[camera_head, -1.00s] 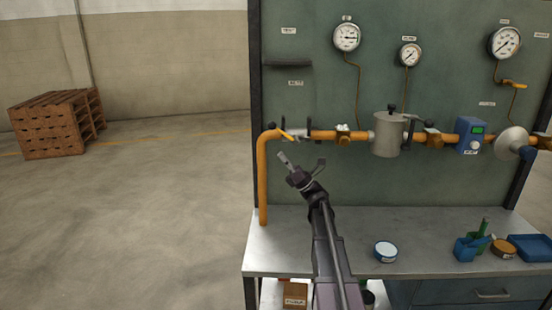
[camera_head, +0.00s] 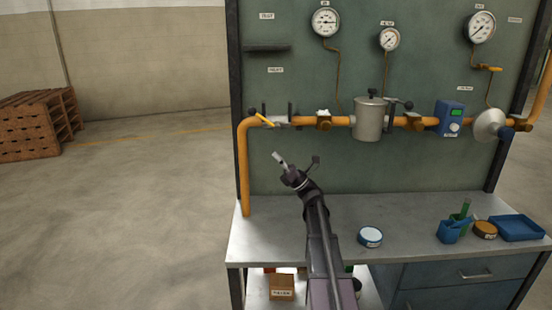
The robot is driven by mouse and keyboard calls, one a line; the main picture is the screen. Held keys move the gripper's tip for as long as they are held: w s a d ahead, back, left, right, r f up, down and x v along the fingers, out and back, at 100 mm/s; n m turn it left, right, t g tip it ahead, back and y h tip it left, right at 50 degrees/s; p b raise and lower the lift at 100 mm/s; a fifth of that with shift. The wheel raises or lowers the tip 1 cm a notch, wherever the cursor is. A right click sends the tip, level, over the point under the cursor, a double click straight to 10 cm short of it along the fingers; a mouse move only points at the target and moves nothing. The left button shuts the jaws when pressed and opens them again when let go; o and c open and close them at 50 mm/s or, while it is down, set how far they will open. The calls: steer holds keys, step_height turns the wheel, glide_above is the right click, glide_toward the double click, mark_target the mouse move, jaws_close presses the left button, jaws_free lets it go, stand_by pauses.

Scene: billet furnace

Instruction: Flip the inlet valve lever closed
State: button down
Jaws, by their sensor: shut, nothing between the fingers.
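The inlet valve (camera_head: 278,121) sits at the left end of the orange horizontal pipe, just right of the bend. Its yellow lever (camera_head: 265,119) slants down to the right across the pipe. My gripper (camera_head: 279,158) is shut and empty. In the picture it is below the valve and the pipe, in front of the green panel, pointing up and left. A gap shows between its tip and the lever; the depth between them is hard to judge.
The orange pipe (camera_head: 245,180) drops to the metal bench (camera_head: 420,212) at left. A grey canister (camera_head: 368,121), a blue regulator (camera_head: 449,118) and gauges lie rightward. Floor at left is open.

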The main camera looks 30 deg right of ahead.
mark_target(263, 119)
steer(key=shift+d+f+g, duration=0.1)
steer(key=shift+f+g, duration=0.1)
steer(key=shift+g, duration=0.2)
steer(key=shift+r, duration=0.1)
steer(key=d+r+p+x, duration=0.1)
steer(key=p+x, duration=1)
steer(key=x, duration=0.1)
steer(key=shift+d+r, duration=0.25)
steer(key=shift+r, duration=0.3)
steer(key=shift+s, duration=0.1)
stand_by(0.6)
